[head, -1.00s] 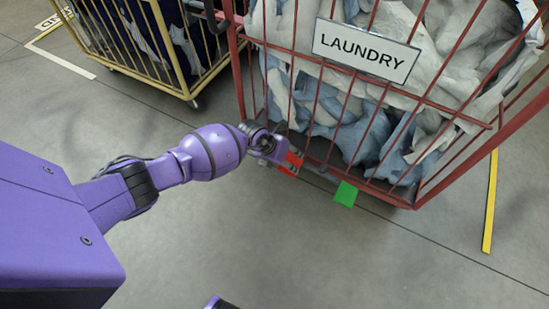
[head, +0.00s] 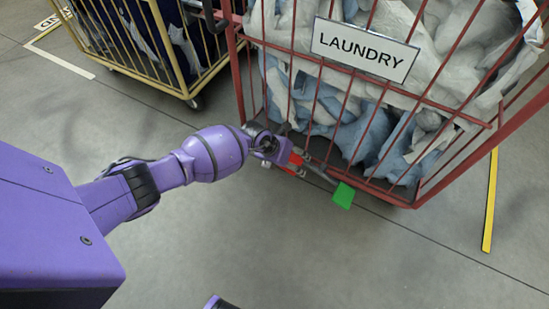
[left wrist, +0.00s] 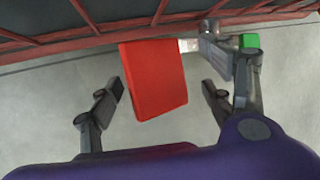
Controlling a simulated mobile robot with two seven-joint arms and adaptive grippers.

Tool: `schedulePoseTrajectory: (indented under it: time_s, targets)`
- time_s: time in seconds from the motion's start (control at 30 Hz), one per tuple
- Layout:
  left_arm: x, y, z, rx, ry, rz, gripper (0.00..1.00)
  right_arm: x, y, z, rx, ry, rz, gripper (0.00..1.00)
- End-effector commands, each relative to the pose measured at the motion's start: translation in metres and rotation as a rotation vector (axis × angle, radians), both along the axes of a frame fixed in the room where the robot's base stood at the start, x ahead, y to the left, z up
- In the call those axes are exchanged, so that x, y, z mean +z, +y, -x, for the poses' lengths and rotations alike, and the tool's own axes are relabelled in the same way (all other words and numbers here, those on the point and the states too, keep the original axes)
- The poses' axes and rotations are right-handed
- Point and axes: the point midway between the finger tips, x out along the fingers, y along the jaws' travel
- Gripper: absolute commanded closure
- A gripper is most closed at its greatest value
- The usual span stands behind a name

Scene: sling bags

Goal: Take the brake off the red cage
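The red cage (head: 419,194) is filled with white and blue laundry and carries a LAUNDRY sign (head: 364,48). At its lower front edge are a red pedal (head: 295,161) and a green pedal (head: 343,195), with a grey bar between them. My left gripper (head: 290,158) is at the red pedal. In the left wrist view, the red pedal (left wrist: 153,80) lies between the spread fingers of my left gripper (left wrist: 163,93), with a gap on each side. The green pedal (left wrist: 250,41) shows behind the right finger.
A yellow cage (head: 150,62) with dark blue cloth stands at the back left, close to the red cage. A yellow floor line (head: 490,205) runs on the right. The grey floor in front is clear.

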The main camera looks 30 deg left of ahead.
Motion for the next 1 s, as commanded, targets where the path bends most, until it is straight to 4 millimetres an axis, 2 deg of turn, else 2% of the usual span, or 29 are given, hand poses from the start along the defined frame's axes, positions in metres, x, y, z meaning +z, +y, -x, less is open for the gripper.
schedulePoseTrajectory:
  time_s: [0.27, 0.5, 0.7, 1.0]
  targets:
    - [0.026, 0.01, 0.01, -0.003, -0.003, -0.001, 0.27, 0.0, 0.0, 0.0, 0.0, 0.001, -0.001, 0.6]
    - [0.07, 0.024, 0.03, -0.002, -0.003, -0.001, 0.27, 0.0, 0.001, 0.0, 0.001, 0.001, 0.0, 0.6]
    - [0.096, 0.033, 0.041, -0.001, 0.0, 0.0, 0.27, 0.0, 0.001, 0.0, 0.001, 0.002, 0.0, 0.6]
    - [0.105, 0.035, 0.045, -0.002, 0.001, 0.001, 0.27, 0.0, 0.001, 0.001, 0.002, 0.002, -0.001, 0.6]
